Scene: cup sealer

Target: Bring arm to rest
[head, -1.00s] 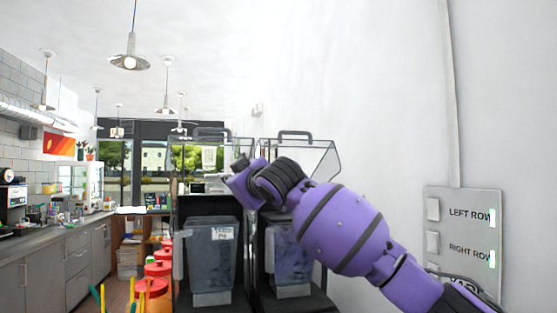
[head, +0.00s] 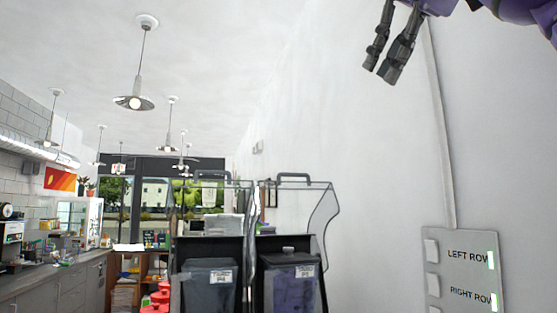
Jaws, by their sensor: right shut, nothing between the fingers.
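My right gripper (head: 381,72) shows in the head view at the top right, in front of the bare white wall. Its two dark fingers point down and to the left, and they are shut with nothing between them. Part of my purple right arm shows at the top right corner; the rest of it is out of the picture. The gripper is high above the blenders and touches nothing. My left gripper is not in the picture.
Two blenders stand at the lower middle, a left one (head: 208,290) and a right one (head: 291,287), in dark housings with clear covers. A switch panel (head: 462,270) is on the right wall. Pendant lamps (head: 134,102) hang on the left. A counter (head: 50,285) runs along the left.

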